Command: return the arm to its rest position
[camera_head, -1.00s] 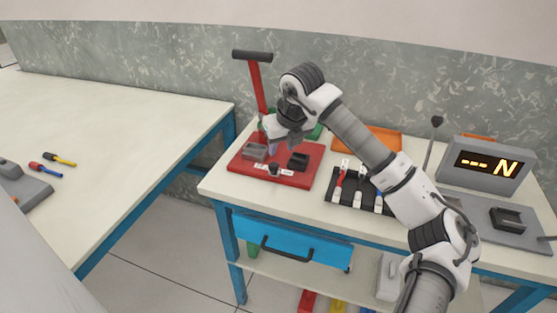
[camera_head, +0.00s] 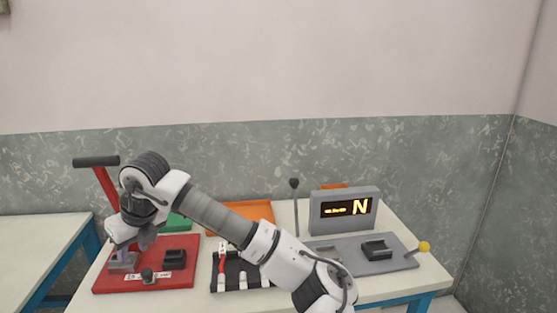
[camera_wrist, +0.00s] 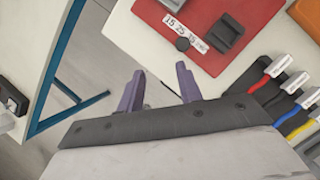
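My arm reaches in from the bottom right of the head view and bends down at its wrist. My gripper (camera_head: 138,246) is seen there in front of the red press base (camera_head: 120,281), partly hidden by my wrist. In the wrist view my gripper (camera_wrist: 160,88) shows two purple fingers spread apart with nothing held between them. They point toward the bench's front edge, beside the red base (camera_wrist: 262,20).
A red lever with a dark handle (camera_head: 96,161) stands close beside my wrist. A black rack (camera_head: 240,275) holds tools with coloured handles. A grey display (camera_head: 344,210) and a yellow-knobbed lever (camera_head: 424,246) are on the right. A second table (camera_head: 35,245) is at the left.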

